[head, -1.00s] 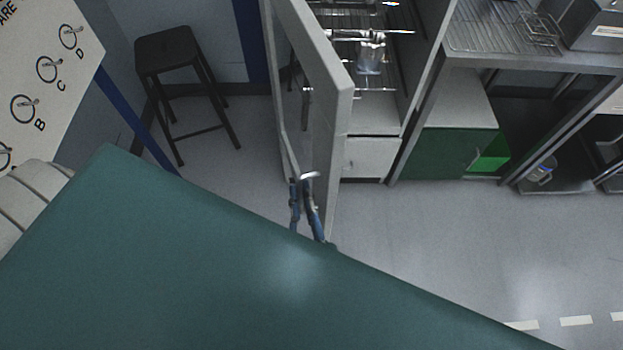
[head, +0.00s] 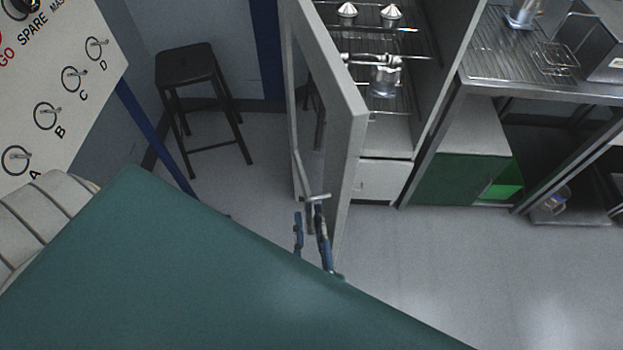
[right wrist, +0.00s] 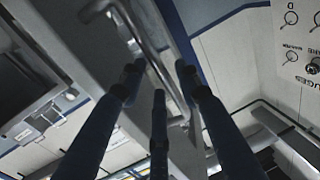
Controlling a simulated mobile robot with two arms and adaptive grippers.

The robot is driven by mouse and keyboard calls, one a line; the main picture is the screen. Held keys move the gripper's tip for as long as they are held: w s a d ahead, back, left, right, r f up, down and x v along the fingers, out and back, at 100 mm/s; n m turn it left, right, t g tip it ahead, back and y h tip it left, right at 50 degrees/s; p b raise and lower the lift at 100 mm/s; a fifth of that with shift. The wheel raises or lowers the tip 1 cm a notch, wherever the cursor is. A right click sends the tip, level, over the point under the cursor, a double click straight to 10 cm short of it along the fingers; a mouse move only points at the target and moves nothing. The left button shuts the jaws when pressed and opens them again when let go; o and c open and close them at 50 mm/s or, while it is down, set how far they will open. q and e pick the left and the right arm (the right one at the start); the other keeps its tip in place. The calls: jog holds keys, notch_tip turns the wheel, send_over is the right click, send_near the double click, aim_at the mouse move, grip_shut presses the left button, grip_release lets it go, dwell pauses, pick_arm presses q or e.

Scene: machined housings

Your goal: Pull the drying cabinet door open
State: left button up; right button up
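The drying cabinet door (head: 342,135) is a grey panel standing wide open, swung out from the cabinet (head: 440,75) in the head view. Its long bar handle (head: 303,170) runs down the door's face, with a bracket at the lower end. My right gripper (head: 309,218) has its blue fingers spread just below that lower end. In the right wrist view, the handle (right wrist: 152,55) passes beyond the spread fingers (right wrist: 160,80), which do not look closed on it; whether any finger touches it I cannot tell. My left gripper is not in view.
Wire shelves (head: 375,45) inside the cabinet hold a glass vessel (head: 384,80) and metal cones. A black stool (head: 184,65) stands left of the door. A bench (head: 530,80) with a green cupboard (head: 455,180) is at right. The floor (head: 450,265) before the cabinet is clear.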

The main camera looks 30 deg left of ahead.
jog(key=v, duration=1)
jog(key=shift+s+d, duration=0.15)
jog(key=shift+s, duration=0.15)
jog(key=shift+c, duration=0.2)
jog(key=shift+f, duration=0.1)
jog(key=c, duration=0.5)
jog(key=shift+w+d+f+b, duration=0.2)
jog(key=shift+f+b, duration=0.05)
jog(key=shift+b, duration=0.1)
grip_shut()
jog(key=w+d+f+m+g+y+b, duration=0.2)
jog(key=w+d+f+m+g+b, duration=0.15)
jog(key=d+m, duration=0.35)
jog(key=w+d+f+m+g+y+b, duration=0.2)
jog(key=w+d+m+y+b, duration=0.1)
jog(key=w+d+m+b, duration=0.4)
jog(key=a+p, duration=0.5)
jog(key=a, duration=0.5)
jog(key=shift+w+a+n, duration=0.3)
jog(key=shift+w, duration=0.1)
